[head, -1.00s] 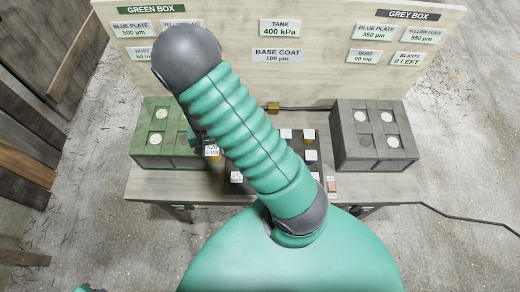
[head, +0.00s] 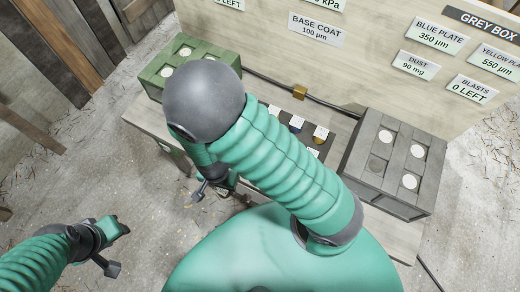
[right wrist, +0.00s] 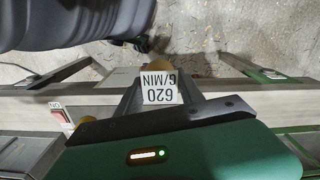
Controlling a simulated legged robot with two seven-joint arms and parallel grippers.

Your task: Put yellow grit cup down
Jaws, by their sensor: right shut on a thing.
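My right gripper (head: 212,190) shows below the grey elbow of my right arm in the head view, near the bench's front edge. In the right wrist view it is shut on the yellow grit cup (right wrist: 158,90), whose white label reads 620 G/MIN upside down, with a bit of yellow above. The head view does not clearly show this cup. My left gripper (head: 112,246) is at the lower left, fingers apart and empty, over the floor. The wooden bench (head: 395,232) is partly hidden by my right arm.
The green box (head: 160,88) stands at the bench's left end, the grey box (head: 385,165) at its right. Between them are small labelled cups, including a yellow one (head: 319,137). A signboard (head: 370,80) stands behind. A red switch (right wrist: 59,115) shows in the right wrist view.

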